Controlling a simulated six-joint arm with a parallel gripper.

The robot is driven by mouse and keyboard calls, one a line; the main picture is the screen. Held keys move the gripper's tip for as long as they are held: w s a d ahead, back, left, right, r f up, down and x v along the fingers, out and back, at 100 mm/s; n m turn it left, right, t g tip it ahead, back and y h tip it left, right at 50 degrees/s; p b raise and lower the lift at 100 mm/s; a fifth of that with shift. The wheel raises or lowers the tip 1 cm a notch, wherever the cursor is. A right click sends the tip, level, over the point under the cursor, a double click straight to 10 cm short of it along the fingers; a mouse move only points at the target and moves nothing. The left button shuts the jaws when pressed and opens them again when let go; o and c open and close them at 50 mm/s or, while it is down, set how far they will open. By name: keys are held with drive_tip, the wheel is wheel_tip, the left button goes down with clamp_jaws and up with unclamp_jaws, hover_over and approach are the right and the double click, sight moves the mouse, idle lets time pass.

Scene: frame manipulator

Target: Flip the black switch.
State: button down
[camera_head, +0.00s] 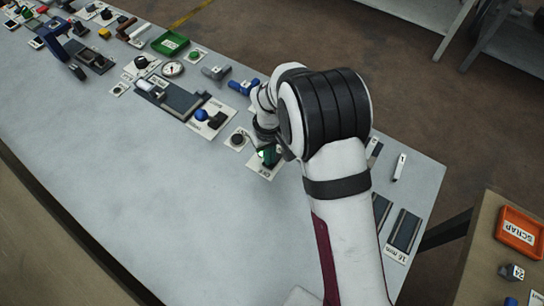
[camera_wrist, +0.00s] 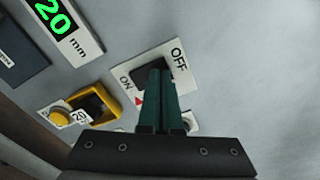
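The black switch (camera_wrist: 138,76) is set on a white plate (camera_wrist: 122,72) marked ON and OFF, with a red triangle near ON. In the wrist view the switch is partly hidden behind my fingers. My gripper (camera_wrist: 158,76) is shut, its two green fingers side by side with only a thin seam between them. The fingertips lie over the switch; I cannot tell whether they touch it. In the head view my gripper (camera_head: 269,157) is above the plate (camera_head: 257,172), where the OFF label shows and the switch itself is hidden.
A yellow frame (camera_wrist: 97,103) with a yellow button (camera_wrist: 62,117) and a 20 mm display (camera_wrist: 60,22) are near the plate. In the head view a black knob (camera_head: 237,139) and a blue-knobbed lever (camera_head: 201,115) stand left. The table's near side is clear.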

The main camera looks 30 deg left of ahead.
drive_tip(key=shift+f, duration=0.1)
drive_tip(key=shift+r, duration=3.55)
drive_tip(key=s+d+r+m, duration=0.1)
drive_tip(key=d+r+m, duration=0.4)
drive_tip(key=d, duration=0.4)
drive_tip(key=d+r+m, duration=0.3)
drive_tip(key=d+r, duration=0.3)
drive_tip(key=d, duration=0.2)
drive_tip(key=s+d+r+m+y, duration=0.1)
drive_tip(key=s+d+r+m, duration=0.1)
drive_tip(key=s+d+m, duration=0.7)
drive_tip(key=s+d, duration=0.3)
drive_tip(key=s, duration=0.3)
drive_tip(key=shift+s+d+r+m+y, duration=0.2)
drive_tip(key=shift+d+m+y, duration=0.1)
drive_tip(key=shift+y, duration=0.1)
